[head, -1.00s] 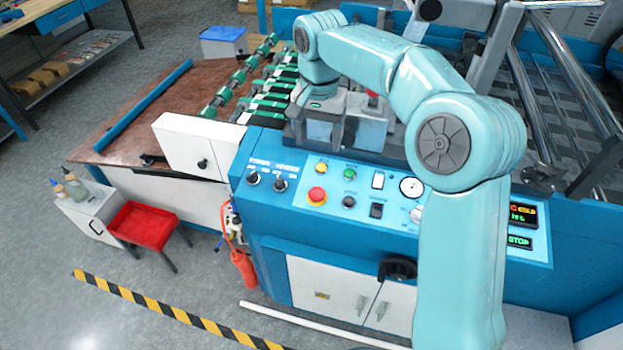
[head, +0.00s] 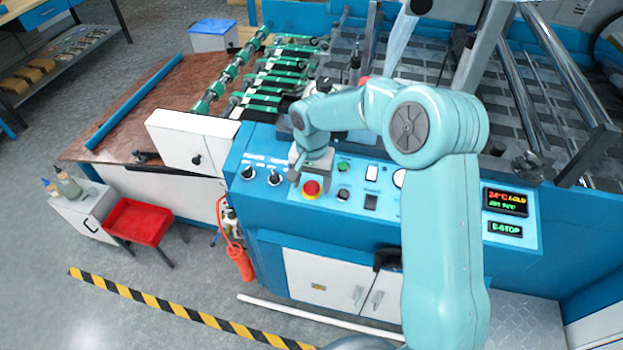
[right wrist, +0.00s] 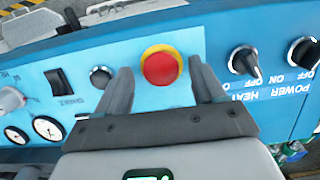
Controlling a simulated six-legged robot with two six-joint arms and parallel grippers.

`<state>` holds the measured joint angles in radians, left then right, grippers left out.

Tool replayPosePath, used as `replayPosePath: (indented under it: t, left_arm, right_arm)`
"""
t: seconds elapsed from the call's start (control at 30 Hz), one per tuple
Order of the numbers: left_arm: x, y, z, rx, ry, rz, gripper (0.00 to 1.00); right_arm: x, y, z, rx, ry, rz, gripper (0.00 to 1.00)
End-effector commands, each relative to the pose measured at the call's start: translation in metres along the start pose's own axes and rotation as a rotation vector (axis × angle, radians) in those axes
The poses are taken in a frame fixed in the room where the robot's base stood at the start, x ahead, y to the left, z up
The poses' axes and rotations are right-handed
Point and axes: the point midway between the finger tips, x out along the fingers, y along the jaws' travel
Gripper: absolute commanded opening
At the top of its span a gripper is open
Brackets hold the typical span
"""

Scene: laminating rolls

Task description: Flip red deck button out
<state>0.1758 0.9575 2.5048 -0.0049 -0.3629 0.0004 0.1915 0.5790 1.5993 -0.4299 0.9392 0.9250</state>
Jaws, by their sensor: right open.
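The red button (head: 311,188) is a round mushroom head on a yellow collar, set in the sloping blue control panel (head: 262,150). In the right wrist view the red button (right wrist: 160,68) lies between and just beyond my right gripper's two open fingers (right wrist: 163,90). The fingers look apart from it, one on each side. In the head view my right gripper (head: 308,178) points down over the button from above; its fingertips are partly hard to make out there. My left gripper is not in view.
Two black knobs (head: 247,173) labelled power and heat sit left of the button. A green button (head: 344,166) and a black switch (head: 371,202) sit to its right. An E-STOP display (head: 506,229) is at the panel's right.

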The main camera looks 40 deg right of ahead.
Motion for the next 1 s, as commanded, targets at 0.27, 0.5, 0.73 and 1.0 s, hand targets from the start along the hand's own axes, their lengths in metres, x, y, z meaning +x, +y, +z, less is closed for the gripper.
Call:
replayPosePath:
  t: [0.27, 0.5, 0.73, 1.0]
  left_arm:
    - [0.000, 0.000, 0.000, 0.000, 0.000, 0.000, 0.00]
    - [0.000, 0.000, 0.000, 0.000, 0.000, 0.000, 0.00]
    - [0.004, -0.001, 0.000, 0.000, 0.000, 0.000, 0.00]
    - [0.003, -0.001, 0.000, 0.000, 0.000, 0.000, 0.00]
  right_arm:
    - [0.002, -0.001, -0.001, 0.000, 0.000, 0.000, 0.66]
    - [0.002, -0.001, 0.000, 0.000, -0.001, 0.001, 0.00]
    - [-0.012, -0.001, 0.003, -0.001, 0.000, 0.000, 0.00]
    - [-0.013, -0.001, 0.002, 0.000, 0.001, -0.001, 0.65]
